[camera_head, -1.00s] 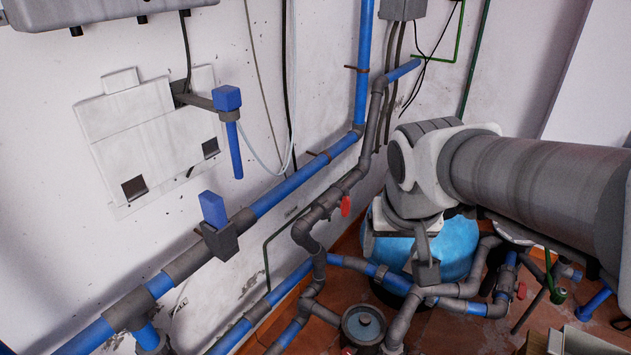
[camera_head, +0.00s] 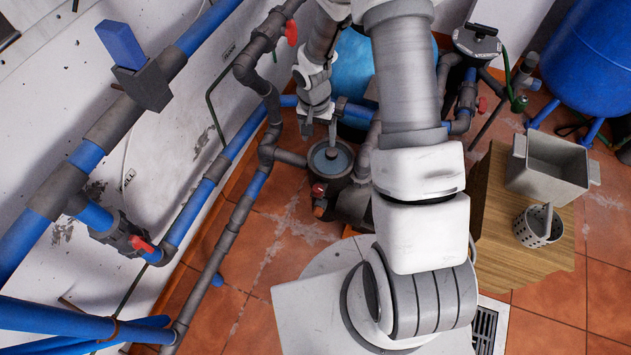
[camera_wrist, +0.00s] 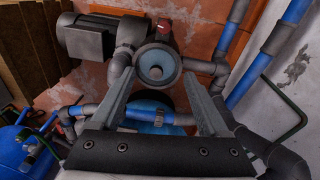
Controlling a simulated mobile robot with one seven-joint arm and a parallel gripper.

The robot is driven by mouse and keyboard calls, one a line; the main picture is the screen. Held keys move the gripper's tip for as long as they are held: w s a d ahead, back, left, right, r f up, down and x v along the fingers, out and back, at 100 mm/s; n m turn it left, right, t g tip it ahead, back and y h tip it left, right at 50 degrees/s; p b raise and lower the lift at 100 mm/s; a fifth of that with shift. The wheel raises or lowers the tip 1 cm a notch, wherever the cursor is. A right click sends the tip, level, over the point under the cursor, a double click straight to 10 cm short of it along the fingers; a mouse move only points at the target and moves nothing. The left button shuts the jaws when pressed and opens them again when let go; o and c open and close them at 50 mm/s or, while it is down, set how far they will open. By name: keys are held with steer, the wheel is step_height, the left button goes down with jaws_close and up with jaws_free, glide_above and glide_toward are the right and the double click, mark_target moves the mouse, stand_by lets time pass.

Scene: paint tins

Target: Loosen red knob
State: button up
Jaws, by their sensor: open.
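Several red knobs show on the pipework, and I cannot tell which one the task means. One red knob (camera_head: 291,33) is on the upper grey pipe, one (camera_head: 141,244) on the low left pipe, one (camera_head: 319,190) by the pump, and one (camera_head: 482,104) at the right. The pump's red knob also shows in the wrist view (camera_wrist: 164,24), behind the round pump opening. My gripper (camera_head: 320,128) points down near the pump opening. In the wrist view its two fingers (camera_wrist: 157,80) are spread with nothing between them, with the opening just beyond.
The grey pump with its round opening (camera_head: 330,158) stands on the tiled floor, pipes around it. A blue tank (camera_head: 355,65) is behind my gripper. A wooden table (camera_head: 490,210) with a metal bin (camera_head: 550,165) stands at right. Tiles (camera_head: 285,225) left of the pump are clear.

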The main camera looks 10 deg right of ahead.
steer(key=b, duration=0.1)
glide_toward(317, 189)
steer(key=shift+m+g+y, duration=0.3)
steer(key=shift+m, duration=0.1)
steer(key=f+b, duration=0.1)
steer(key=f, duration=0.2)
steer(key=f+b, duration=0.2)
steer(key=f, duration=0.1)
steer(key=d+f+b, duration=0.1)
steer(key=f, duration=0.2)
steer(key=shift+w+f, duration=0.15)
steer(key=shift+w, duration=0.05)
steer(key=shift+b, duration=0.3)
jaws_close()
